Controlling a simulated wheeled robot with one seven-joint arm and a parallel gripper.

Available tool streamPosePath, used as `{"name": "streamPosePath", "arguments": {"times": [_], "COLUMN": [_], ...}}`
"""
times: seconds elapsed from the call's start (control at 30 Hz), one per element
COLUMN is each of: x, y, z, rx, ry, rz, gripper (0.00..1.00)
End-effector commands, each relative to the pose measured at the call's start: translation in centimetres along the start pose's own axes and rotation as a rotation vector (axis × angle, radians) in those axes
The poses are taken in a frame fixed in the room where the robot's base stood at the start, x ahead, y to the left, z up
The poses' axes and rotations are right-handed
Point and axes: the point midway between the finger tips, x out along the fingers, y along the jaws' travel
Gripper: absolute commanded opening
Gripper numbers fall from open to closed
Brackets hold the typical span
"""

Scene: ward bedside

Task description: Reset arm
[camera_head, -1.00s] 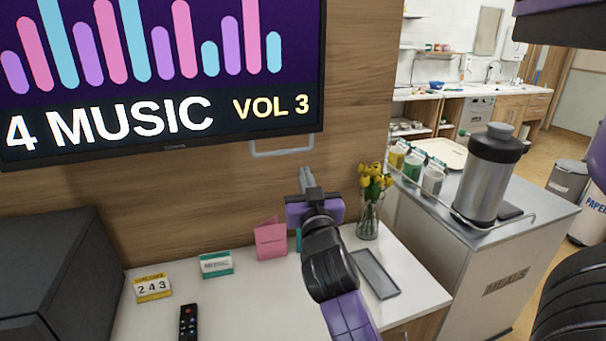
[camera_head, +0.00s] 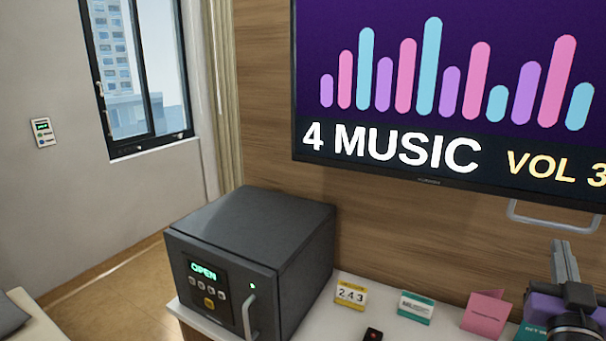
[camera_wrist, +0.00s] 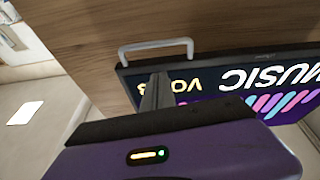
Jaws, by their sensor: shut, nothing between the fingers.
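My gripper (camera_head: 564,262) is at the lower right of the head view, its narrow grey fingers together and pointing up. It is empty and in front of the wood wall panel, below the metal bar handle (camera_head: 553,217) under the screen. In the wrist view my gripper (camera_wrist: 157,90) shows its fingers shut, overlapping the screen's edge in the picture. The wall screen (camera_head: 440,175) reads "4 MUSIC VOL 3". It appears upside down in the wrist view (camera_wrist: 255,82). The rest of my arm is mostly out of the head view.
A dark safe (camera_head: 225,262) showing "OPEN" stands on the white counter (camera_head: 352,322). A "243" calendar block (camera_head: 350,296), a teal-and-white box (camera_head: 415,308), a pink card (camera_head: 486,314) and a dark remote (camera_head: 373,334) are there. A window (camera_head: 135,75) is at the left.

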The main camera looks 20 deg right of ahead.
Motion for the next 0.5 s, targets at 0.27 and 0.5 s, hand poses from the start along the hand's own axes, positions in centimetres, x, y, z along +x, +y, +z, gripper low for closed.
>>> {"name": "streamPosePath", "arguments": {"times": [0.27,0.5], "x": [-8.1,-18.5], "y": [-7.0,-11.2], "z": [2.3,4.6], "rx": [-0.016,0.021], "ry": [0.015,-0.033], "rz": [-0.269,-0.499], "gripper": [0.00,0.00]}}
